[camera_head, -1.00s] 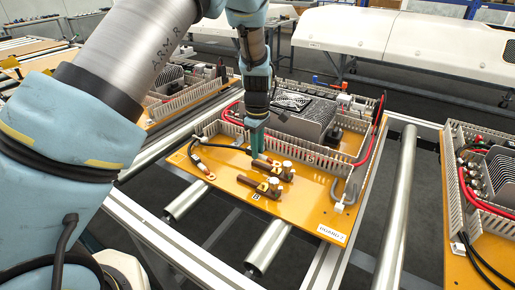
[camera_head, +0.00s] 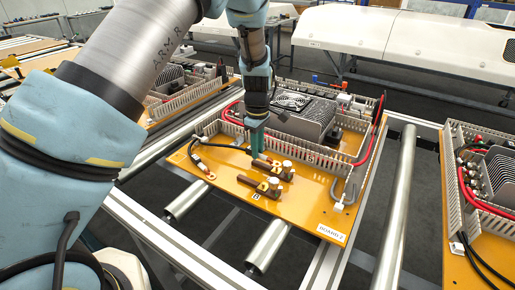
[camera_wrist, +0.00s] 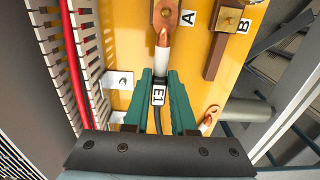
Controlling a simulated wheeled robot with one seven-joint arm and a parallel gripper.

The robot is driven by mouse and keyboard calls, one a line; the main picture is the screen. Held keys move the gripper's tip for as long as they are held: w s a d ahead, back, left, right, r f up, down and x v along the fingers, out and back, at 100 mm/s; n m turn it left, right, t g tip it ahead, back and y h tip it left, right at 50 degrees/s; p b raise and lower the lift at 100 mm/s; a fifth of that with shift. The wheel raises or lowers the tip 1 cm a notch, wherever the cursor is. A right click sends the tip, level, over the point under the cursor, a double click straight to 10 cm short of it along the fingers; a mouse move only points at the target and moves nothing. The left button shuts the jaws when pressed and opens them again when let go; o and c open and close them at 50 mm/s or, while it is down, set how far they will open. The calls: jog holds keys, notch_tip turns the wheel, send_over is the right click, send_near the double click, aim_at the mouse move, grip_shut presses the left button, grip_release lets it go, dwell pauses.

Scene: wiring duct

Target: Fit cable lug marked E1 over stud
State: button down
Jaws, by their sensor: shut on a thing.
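My gripper (camera_wrist: 160,105), with green fingers, is shut on a black cable with a white tag marked E1 (camera_wrist: 158,96). In the head view my gripper (camera_head: 256,150) is low over the orange board. Beyond the fingertips are the white sleeve (camera_wrist: 162,62) and the copper lug (camera_wrist: 163,38), pointing toward the copper part beside label A (camera_wrist: 187,18). That part has a round feature. I cannot tell whether the lug is over a stud. A bar with a brass stud (camera_wrist: 228,20) stands beside label B (camera_wrist: 243,26).
A second lug (camera_wrist: 210,118) lies on the board (camera_head: 225,190), right of my fingers in the wrist view. Slotted duct walls (camera_wrist: 88,45) and a red cable (camera_wrist: 72,50) run along the left.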

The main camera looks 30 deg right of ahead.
jog(key=shift+f, duration=0.9)
dwell(2.2)
jog(key=c, duration=0.7)
grip_release()
jog(key=shift+o, duration=0.2)
notch_tip(320, 180, up, 11)
jog(key=shift+f+b, duration=0.1)
jog(key=shift+b, duration=0.9)
notch_tip(320, 180, up, 6)
jog(key=p, duration=0.5)
